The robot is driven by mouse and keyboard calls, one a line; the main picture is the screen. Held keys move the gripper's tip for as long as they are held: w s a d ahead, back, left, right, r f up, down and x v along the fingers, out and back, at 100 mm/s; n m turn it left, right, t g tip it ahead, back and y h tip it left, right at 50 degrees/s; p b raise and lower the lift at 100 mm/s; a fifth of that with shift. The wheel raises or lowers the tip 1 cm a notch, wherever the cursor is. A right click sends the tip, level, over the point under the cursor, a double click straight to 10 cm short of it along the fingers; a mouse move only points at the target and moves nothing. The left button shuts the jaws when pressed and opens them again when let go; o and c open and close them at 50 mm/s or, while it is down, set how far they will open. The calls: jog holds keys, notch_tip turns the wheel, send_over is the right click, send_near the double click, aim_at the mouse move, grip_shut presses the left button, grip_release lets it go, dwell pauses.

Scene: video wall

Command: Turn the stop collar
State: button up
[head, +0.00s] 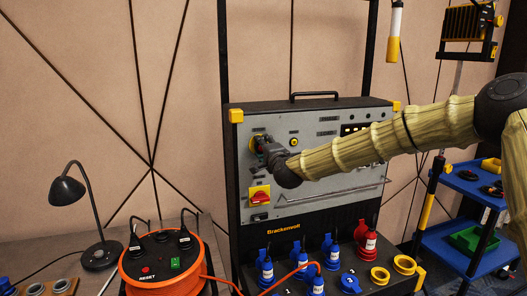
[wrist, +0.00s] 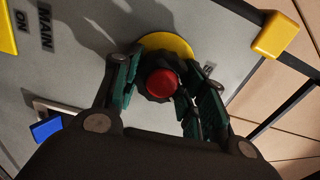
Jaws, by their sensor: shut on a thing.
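The stop collar (wrist: 150,86) is a dark, knobbed ring around a red stop button (wrist: 163,84), in front of a yellow disc (wrist: 167,44) on the grey panel. My gripper (wrist: 160,95) is shut on the collar, with a green-padded finger on each side of it. In the head view my gripper (head: 267,148) reaches the upper left of the grey panel (head: 315,124). There it hides most of the collar and button, and only some yellow of the disc shows beside it.
Red and blue plugs (head: 331,257) stand along the cabinet's lower front. An orange cable reel (head: 163,266) and a black lamp (head: 83,215) stand at left. A blue cart (head: 470,200) is at right.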

dwell(0.3)
jog(key=o, duration=1)
jog(key=shift+o, duration=0.2)
jog(key=v, duration=1.2)
